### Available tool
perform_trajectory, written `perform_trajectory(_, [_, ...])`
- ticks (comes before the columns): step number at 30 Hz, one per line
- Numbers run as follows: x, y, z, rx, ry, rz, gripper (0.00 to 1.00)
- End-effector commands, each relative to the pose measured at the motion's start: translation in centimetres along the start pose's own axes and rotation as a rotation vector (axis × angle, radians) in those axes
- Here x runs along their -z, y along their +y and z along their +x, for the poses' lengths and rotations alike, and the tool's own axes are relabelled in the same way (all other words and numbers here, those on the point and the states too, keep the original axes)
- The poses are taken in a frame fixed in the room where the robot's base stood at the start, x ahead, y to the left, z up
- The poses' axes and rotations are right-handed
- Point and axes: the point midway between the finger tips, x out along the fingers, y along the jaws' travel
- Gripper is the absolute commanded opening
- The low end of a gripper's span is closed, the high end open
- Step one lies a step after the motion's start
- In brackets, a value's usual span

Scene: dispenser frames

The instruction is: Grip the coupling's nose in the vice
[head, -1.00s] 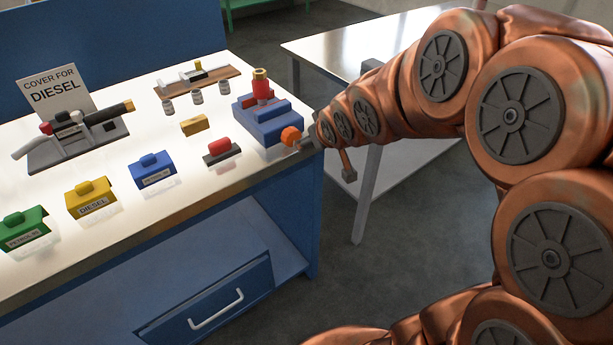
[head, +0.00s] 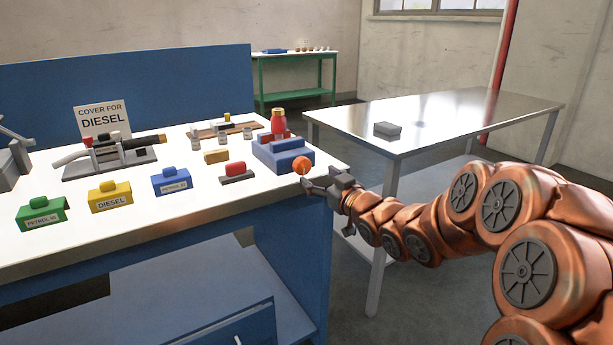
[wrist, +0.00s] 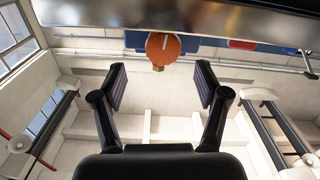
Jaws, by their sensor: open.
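The blue vice (head: 283,156) stands at the right front corner of the lit workbench, with an orange knob (head: 301,165) on its near side. The red coupling (head: 279,126) stands upright at the vice, its brass end (head: 278,112) on top. Whether the vice jaws touch the coupling's lower end is hidden. My gripper (head: 308,186) is at the bench edge, just below and near the knob. In the wrist view my gripper (wrist: 162,82) is open and empty. The orange knob (wrist: 163,47) appears beyond the fingertips, roughly centred between them.
The bench's front edge (wrist: 200,18) runs close by my gripper. Red (head: 236,174), blue (head: 171,182), yellow (head: 110,197) and green (head: 41,213) covers line the bench. A metal table (head: 450,115) with a grey block (head: 387,130) stands right. Floor between is clear.

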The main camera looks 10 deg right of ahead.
Motion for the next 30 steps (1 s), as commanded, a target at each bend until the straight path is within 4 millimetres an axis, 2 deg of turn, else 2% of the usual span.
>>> perform_trajectory(9, [0.1, -0.5, 4.4, 0.007, 0.002, -0.001, 0.74])
perform_trajectory(15, [-0.1, -0.3, 6.2, 0.004, -0.002, 0.0, 0.74])
perform_trajectory(28, [0.0, -0.1, 6.8, 0.0, -0.002, 0.0, 0.74])
perform_trajectory(30, [0.0, -0.1, 6.8, 0.0, -0.002, 0.0, 0.68])
